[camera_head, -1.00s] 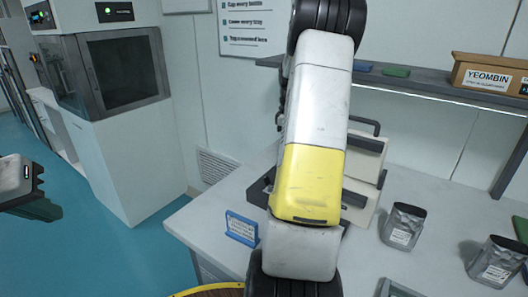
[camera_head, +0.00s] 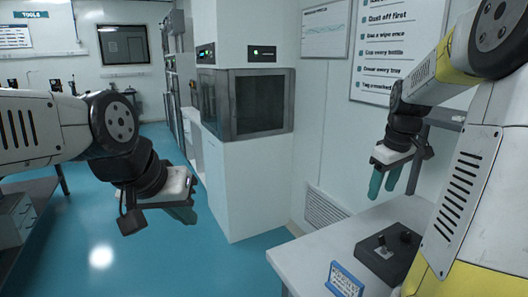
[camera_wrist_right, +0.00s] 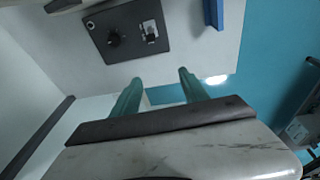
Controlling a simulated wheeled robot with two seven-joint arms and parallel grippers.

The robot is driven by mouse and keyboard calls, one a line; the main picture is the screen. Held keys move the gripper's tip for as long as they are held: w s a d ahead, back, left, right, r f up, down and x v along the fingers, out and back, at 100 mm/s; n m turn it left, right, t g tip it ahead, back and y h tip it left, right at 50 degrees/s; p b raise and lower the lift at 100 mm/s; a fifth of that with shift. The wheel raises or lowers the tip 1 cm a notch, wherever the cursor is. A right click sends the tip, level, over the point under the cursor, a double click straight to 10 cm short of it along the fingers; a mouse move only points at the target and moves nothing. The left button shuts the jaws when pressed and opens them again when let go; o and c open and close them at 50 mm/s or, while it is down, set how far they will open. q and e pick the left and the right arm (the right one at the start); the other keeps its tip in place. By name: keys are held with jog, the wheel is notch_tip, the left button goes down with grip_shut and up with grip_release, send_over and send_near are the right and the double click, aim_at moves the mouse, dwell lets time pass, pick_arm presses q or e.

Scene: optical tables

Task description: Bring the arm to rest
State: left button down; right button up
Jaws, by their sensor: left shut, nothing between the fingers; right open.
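My left gripper (camera_head: 182,213) hangs at the left of the head view above the blue floor. My right gripper (camera_head: 394,188) is at the right of the head view, pointing down above the white table (camera_head: 312,262). Its two teal fingers are apart and empty. In the right wrist view the open right gripper (camera_wrist_right: 159,75) has the table and blue floor beyond its fingertips. The right arm's upper links fill the right edge of the head view and hide part of the table.
A dark control box (camera_head: 388,254) with a knob sits on the table below my right gripper. A small blue sign (camera_head: 343,280) stands at the table's front. A white cabinet with a dark glass door (camera_head: 262,103) stands behind. Open floor lies between the left arm and the cabinet.

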jog(key=s+a+r+m+t+y, duration=0.1)
jog(key=s+a+r+m+t, duration=0.1)
jog(key=s+a, duration=0.6)
jog(key=s+a+r+m+t+y, duration=0.1)
jog(key=s+a+m, duration=0.1)
jog(key=s+a, duration=0.7)
jog(key=shift+a+r+m+t, duration=0.35)
jog(key=shift+r+m+t, duration=0.05)
